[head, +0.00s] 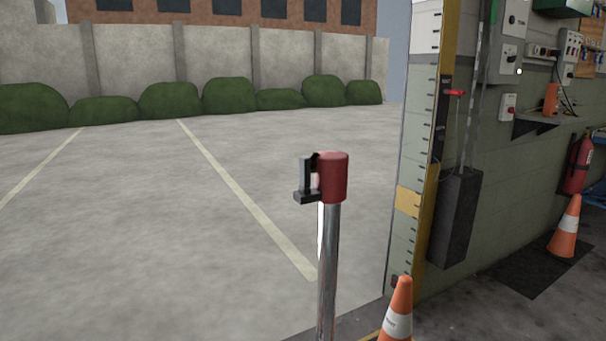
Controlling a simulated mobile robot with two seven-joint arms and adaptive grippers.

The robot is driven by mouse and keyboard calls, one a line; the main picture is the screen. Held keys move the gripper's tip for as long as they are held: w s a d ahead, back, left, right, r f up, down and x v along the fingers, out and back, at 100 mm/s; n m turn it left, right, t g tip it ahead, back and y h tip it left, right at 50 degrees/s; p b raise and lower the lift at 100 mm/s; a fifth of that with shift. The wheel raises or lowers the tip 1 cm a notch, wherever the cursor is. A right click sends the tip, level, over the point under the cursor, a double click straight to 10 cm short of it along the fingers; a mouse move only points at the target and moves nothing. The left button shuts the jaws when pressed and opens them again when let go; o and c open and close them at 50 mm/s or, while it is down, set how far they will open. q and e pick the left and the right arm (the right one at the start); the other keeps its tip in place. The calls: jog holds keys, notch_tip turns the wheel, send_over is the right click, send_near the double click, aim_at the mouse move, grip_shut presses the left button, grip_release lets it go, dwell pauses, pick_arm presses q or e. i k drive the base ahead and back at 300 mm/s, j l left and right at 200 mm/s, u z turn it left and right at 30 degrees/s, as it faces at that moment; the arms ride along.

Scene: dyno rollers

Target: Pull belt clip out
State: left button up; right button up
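A retractable-belt post stands upright in the middle of the head view, with a dark red cylindrical head (334,178) on a shiny metal pole (328,270). A small grey and black clip-like piece (305,180) sits against the left side of the red head; this looks like the belt clip. I cannot tell how it is fastened, and no stretch of belt shows clearly. Neither of my grippers is in view.
An orange and white cone (398,312) stands right of the post, near a yellow-edged door frame (408,203). Another cone (567,228) and a fire extinguisher (579,163) are farther right by the wall. Open paving (120,220) lies to the left.

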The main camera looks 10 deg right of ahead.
aim_at(305, 162)
jog(key=u, duration=1.15)
jog(key=l+u, duration=0.4)
jog(key=k+l+u, duration=0.1)
jog(key=u, duration=0.35)
jog(key=k+l+u, duration=0.15)
jog(key=l+u, duration=0.25)
jog(key=k+l+u, duration=0.6)
jog(key=k+l, duration=0.25)
jog(key=k, duration=0.15)
jog(key=k+l, duration=0.3)
jog(key=k, duration=0.05)
